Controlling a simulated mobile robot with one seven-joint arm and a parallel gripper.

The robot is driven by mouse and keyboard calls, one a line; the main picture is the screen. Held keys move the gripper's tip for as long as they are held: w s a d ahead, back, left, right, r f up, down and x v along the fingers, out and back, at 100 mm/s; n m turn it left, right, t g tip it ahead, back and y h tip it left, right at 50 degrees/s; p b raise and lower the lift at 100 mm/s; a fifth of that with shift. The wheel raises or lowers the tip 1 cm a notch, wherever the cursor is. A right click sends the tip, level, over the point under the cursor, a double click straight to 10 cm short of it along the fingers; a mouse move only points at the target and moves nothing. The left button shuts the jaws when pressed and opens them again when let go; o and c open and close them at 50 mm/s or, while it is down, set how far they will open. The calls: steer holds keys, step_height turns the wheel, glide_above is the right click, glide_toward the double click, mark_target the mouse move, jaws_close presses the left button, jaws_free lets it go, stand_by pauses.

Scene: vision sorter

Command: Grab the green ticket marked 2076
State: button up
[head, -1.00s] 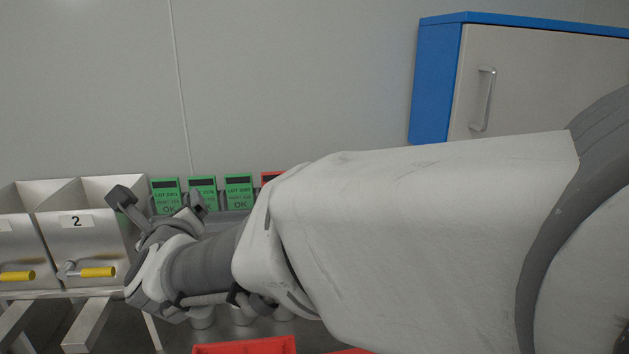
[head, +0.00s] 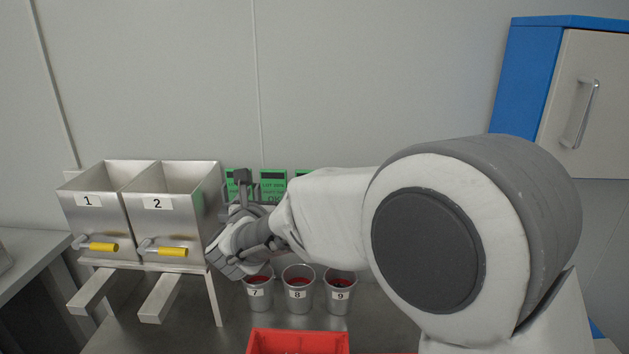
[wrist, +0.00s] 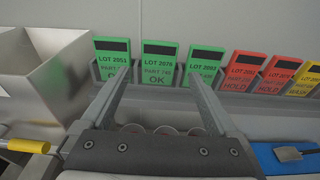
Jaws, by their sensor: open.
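The green ticket marked 2076 (wrist: 160,64) is the middle one of three green tickets against the back wall in the wrist view. It reads LOT 2076 and OK. It also shows in the head view (head: 273,187), partly beside my gripper (head: 243,186). In the wrist view my gripper (wrist: 158,72) is open and empty. Its fingers point toward the row, with the 2076 ticket seen between them. The left finger overlaps the edge of the 2051 ticket (wrist: 111,58), and the right finger overlaps the right green ticket (wrist: 205,66).
Red tickets (wrist: 242,71) and yellow tickets (wrist: 304,80) continue the row to the right. Steel hopper 2 (head: 177,215) stands close to my gripper's left. Cups 7 (head: 258,295), 8 (head: 297,292) and 9 (head: 340,295) stand below the arm. A red bin (head: 299,341) is in front.

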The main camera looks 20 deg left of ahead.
mark_target(273, 179)
steer(key=p+x, duration=0.1)
steer(key=x, duration=0.1)
steer(key=p+x, duration=0.1)
steer(key=x, duration=0.1)
steer(key=p+x, duration=0.1)
steer(key=x, duration=0.2)
steer(key=shift+r, duration=0.3)
steer(key=shift+w+a+f, duration=0.2)
steer(key=shift+w, duration=0.35)
steer(key=shift+c, duration=0.3)
